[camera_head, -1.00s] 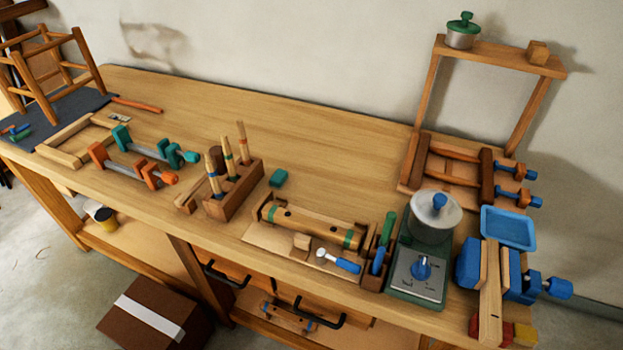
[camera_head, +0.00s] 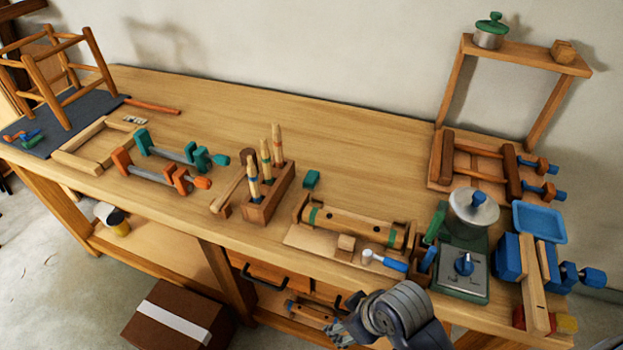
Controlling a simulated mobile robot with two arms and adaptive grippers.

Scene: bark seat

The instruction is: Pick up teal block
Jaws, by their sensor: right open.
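The teal block (camera_head: 312,179) is a small dark green-teal piece. It lies on the workbench top, just right of the wooden holder with upright tools and behind the long wooden roller piece. Nothing covers it. My right gripper (camera_head: 343,329) shows at the bottom edge, in front of the bench's front edge. It is open, well apart from the block and nearer the camera. Its lower part is cut off by the frame. My left gripper is not in view.
The tool holder (camera_head: 268,200) stands upright left of the block. The roller on its board (camera_head: 350,226), a small wood cube (camera_head: 346,243) and a green scale (camera_head: 462,270) lie toward the front right. Behind the block the bench top (camera_head: 330,140) is clear.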

